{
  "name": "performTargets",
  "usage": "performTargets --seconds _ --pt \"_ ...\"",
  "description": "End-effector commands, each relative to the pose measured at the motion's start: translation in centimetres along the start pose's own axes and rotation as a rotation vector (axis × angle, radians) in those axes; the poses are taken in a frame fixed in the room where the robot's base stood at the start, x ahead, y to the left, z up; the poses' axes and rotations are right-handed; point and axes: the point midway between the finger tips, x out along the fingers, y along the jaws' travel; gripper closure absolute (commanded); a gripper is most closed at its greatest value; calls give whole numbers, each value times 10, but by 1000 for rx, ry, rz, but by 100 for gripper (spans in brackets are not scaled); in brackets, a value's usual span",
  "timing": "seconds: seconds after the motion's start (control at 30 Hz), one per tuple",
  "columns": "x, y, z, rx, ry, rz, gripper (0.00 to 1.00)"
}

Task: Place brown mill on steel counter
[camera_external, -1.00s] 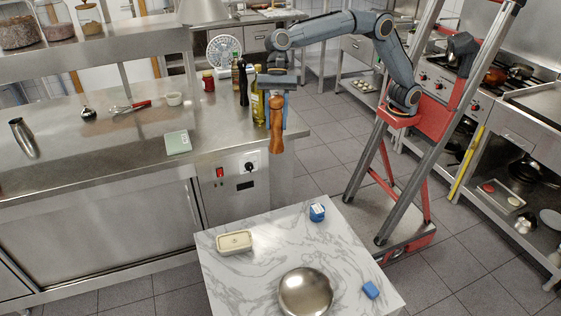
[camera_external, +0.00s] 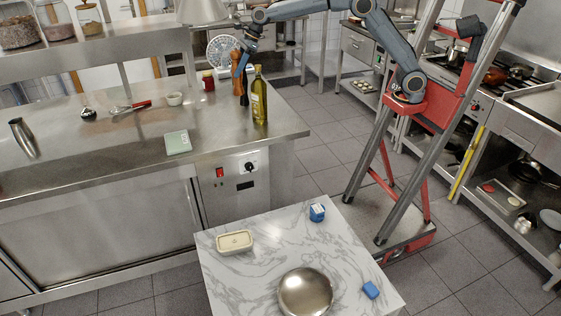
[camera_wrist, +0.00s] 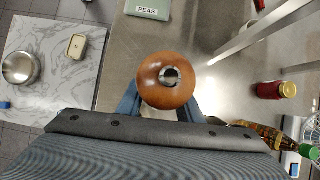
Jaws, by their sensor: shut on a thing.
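The brown mill (camera_external: 237,60) is upright in my gripper (camera_external: 242,66), over the back right part of the steel counter (camera_external: 95,150). In the wrist view the mill (camera_wrist: 166,80) shows from above as a round brown top with a metal knob. It sits between the blue fingers of my gripper (camera_wrist: 166,106), which are shut on it. The counter (camera_wrist: 225,75) lies below it there. The mill's lower end is hard to make out among the bottles, so I cannot tell whether it touches the counter.
The counter's front middle is clear. A marble table (camera_external: 265,240) stands in front.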

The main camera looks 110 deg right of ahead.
Motion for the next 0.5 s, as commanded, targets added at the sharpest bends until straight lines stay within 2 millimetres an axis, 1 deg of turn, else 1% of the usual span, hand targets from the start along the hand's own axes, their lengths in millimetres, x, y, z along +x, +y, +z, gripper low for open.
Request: performTargets --seconds 0.03,0.1,0.2,0.3,0.33,0.4,0.5 --pt "-5 -17 -5 33 -1 -18 98" --pt "-9 -36 -11 69 0 -39 98" --pt "-14 -56 -18 110 0 -63 98" --pt "-18 -72 -24 142 -1 -81 98" --pt "-15 -74 -27 148 0 -83 98" --pt "-1 -71 -34 143 2 -80 98" --pt "11 -71 -41 143 3 -80 98"
